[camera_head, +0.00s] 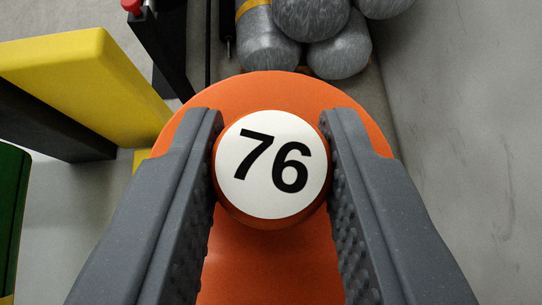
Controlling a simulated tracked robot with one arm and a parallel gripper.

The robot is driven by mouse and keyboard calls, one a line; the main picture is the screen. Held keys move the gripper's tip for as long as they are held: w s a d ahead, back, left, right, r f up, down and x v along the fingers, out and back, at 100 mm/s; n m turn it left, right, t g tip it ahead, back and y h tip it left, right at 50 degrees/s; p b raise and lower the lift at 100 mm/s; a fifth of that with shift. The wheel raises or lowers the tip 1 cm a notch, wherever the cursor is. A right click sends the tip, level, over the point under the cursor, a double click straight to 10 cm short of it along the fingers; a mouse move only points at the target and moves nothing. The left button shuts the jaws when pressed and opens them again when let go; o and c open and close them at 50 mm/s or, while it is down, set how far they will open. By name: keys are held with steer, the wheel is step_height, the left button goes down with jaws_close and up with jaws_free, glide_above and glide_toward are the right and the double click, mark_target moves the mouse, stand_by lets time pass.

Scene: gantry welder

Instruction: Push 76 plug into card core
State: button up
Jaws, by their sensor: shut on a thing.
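The 76 plug (271,165) is orange, with a round white face marked 76 on its knob and a wide orange disc behind it. It fills the middle of the view. My gripper (271,150) is shut on the knob, one grey ribbed finger on each side. The plug's disc hides whatever lies directly behind it. I cannot make out a card core for certain; grey mottled rolls (310,25) lie stacked beyond the plug at the top, one with a yellow band.
A yellow block (85,75) with a dark part under it stands at the left. A dark post (160,45) with a red knob (131,6) is at the upper left. A green object (10,205) is at the left edge. Bare grey floor or wall lies at the right.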

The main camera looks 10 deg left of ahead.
steer(key=shift+f+b, duration=0.65)
steer(key=shift+f, duration=0.55)
steer(key=o, duration=1.1)
steer(key=b+v, duration=0.2)
steer(key=v, duration=1.1)
steer(key=shift+s+r, duration=0.15)
steer(key=shift+s, duration=0.15)
steer(key=w+d+r+t+b, duration=0.1)
steer(key=d+r+b, duration=0.1)
steer(key=r, duration=0.3)
steer(key=w+d+r+b, duration=0.1)
steer(key=d+r, duration=0.1)
steer(key=r, duration=0.4)
steer(key=s+d+r+t+b, duration=0.1)
steer(key=s+d+r, duration=0.3)
steer(key=r, duration=0.4)
steer(key=s+d+r+m+t+h+b, duration=0.1)
steer(key=s+d+r, duration=0.3)
steer(key=r, duration=0.5)
steer(key=s+d+r+m+t+h+b, duration=0.1)
steer(key=s+d+r+b, duration=0.2)
steer(key=r, duration=0.6)
steer(key=s+d, duration=0.1)
steer(key=d, duration=0.1)
steer(key=shift+s+d+r, duration=0.2)
steer(key=shift+s+d, duration=0.15)
